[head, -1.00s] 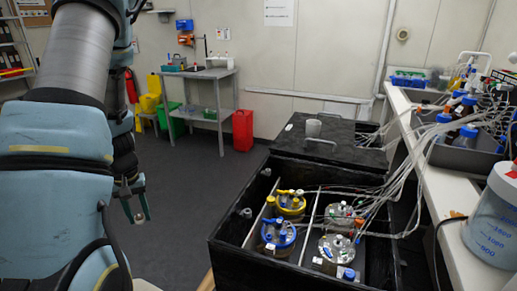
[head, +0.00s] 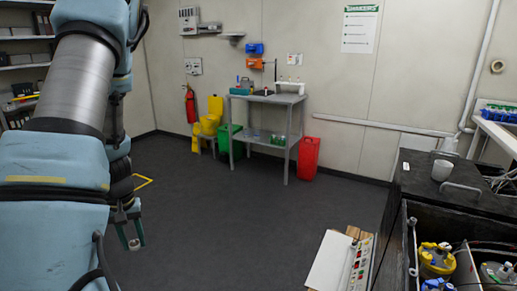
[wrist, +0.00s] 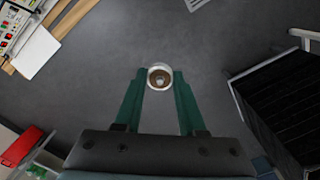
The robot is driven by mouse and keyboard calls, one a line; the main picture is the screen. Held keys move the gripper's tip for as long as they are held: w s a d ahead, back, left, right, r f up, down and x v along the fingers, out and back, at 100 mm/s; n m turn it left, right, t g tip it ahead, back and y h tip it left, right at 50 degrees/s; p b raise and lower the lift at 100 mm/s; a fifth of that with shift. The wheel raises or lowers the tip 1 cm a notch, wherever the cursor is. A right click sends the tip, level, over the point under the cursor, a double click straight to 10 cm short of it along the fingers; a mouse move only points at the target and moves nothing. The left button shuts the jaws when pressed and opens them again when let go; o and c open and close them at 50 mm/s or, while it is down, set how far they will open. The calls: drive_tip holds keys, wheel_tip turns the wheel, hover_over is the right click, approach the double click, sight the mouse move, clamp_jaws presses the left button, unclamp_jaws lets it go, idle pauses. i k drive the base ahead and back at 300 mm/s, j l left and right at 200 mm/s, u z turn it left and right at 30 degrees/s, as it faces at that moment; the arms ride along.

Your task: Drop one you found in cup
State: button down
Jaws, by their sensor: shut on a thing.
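My gripper (head: 134,236) hangs low at the left of the head view, over open floor. Its green fingers (wrist: 159,90) show in the wrist view, shut on a small round object (wrist: 160,77) with a pale rim and a brownish middle. What that object is, I cannot tell; it shows as a small pale spot (head: 134,244) in the head view. The cup's inside is hidden.
The open black shaker box (head: 405,240) holds yellow-topped and clear vessels (head: 437,258). A panel with buttons (head: 357,262) sits at its left. A grey metal table (head: 268,110), green bin (head: 229,138) and red bin (head: 308,158) stand at the back. The middle floor is clear.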

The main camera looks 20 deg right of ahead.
sight(438, 177)
drive_tip(key=i+z, duration=0.3)
drive_tip(key=i, duration=0.25)
drive_tip(key=i+j+z, duration=0.15)
drive_tip(key=i+z, duration=0.2)
drive_tip(key=i, duration=0.2)
drive_tip(key=i+j+z, duration=0.3)
drive_tip(key=i, duration=0.2)
drive_tip(key=i+l+z, duration=0.1)
drive_tip(key=i+z, duration=0.25)
drive_tip(key=i, duration=0.25)
drive_tip(key=i+z, duration=0.35)
drive_tip(key=i, duration=0.2)
drive_tip(key=i+j+z, duration=0.35)
drive_tip(key=i, duration=0.2)
drive_tip(key=i+z, duration=0.7)
drive_tip(key=i+j, duration=0.05)
drive_tip(key=i, duration=0.05)
